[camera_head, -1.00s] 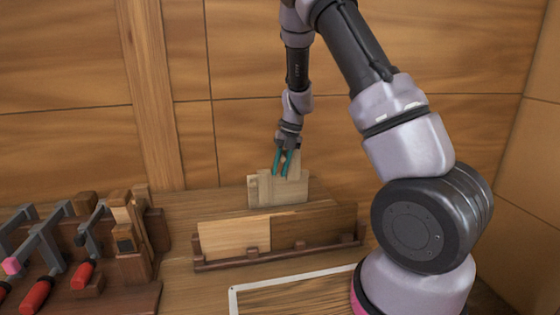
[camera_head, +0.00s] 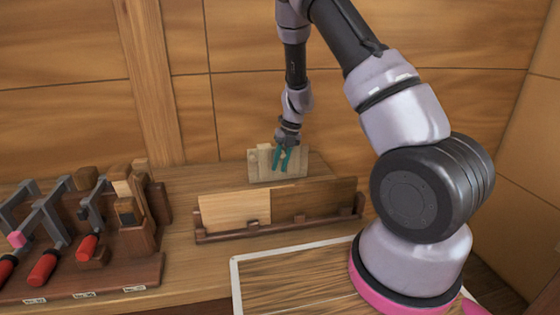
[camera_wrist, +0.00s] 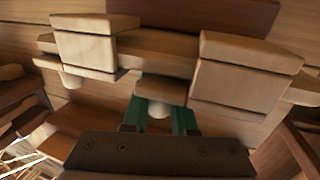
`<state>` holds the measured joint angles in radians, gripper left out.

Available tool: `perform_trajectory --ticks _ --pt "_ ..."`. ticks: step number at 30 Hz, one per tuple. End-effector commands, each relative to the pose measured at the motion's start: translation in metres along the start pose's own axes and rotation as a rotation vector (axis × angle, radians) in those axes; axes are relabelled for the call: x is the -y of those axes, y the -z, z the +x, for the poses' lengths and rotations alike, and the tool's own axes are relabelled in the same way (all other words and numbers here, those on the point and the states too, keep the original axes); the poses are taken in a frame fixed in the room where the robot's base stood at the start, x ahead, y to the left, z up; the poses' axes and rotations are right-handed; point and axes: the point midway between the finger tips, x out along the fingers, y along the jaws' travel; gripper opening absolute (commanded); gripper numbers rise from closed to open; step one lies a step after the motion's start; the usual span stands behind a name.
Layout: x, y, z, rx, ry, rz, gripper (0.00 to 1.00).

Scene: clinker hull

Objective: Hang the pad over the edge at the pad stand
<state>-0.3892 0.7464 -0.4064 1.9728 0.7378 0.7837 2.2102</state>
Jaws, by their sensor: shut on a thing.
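My gripper (camera_head: 282,160) is low at the upright pale wooden stand (camera_head: 298,166) at the back of the bench. In the wrist view its teal fingers (camera_wrist: 160,118) are shut on a small wooden piece, likely the pad (camera_wrist: 162,90). The pad is at the stand's horizontal rail (camera_wrist: 158,52), between two pale blocks (camera_wrist: 85,45) (camera_wrist: 245,78) that sit on it. The fingers hide part of the pad. I cannot tell whether it straddles the edge or only touches it. A whitish round shape (camera_wrist: 158,110) shows between the fingers.
A low rack with a pale panel (camera_head: 235,210) and a brown panel (camera_head: 315,198) stands in front of the stand. A clamp rack (camera_head: 85,285) with red-handled clamps is at left. A white-edged board (camera_head: 290,275) lies in front. The plank wall is close behind.

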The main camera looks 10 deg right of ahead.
Motion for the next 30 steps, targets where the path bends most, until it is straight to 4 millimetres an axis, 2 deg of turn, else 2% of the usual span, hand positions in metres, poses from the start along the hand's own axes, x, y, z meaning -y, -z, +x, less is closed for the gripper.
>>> perform_trajectory --ticks 20,21,23,24,30 --pt "0.0012 0.0 0.0039 -0.001 0.0 0.0 0.0" --pt "0.0013 0.0 0.0041 0.0 0.0 -0.001 0.29" --pt "0.0011 -0.0001 0.0039 0.0 0.0 -0.001 0.52" --pt "0.0011 -0.0001 0.0039 0.0 0.0 -0.001 0.6" --pt "0.0011 0.0 0.0039 0.0 0.0 0.0 0.6"
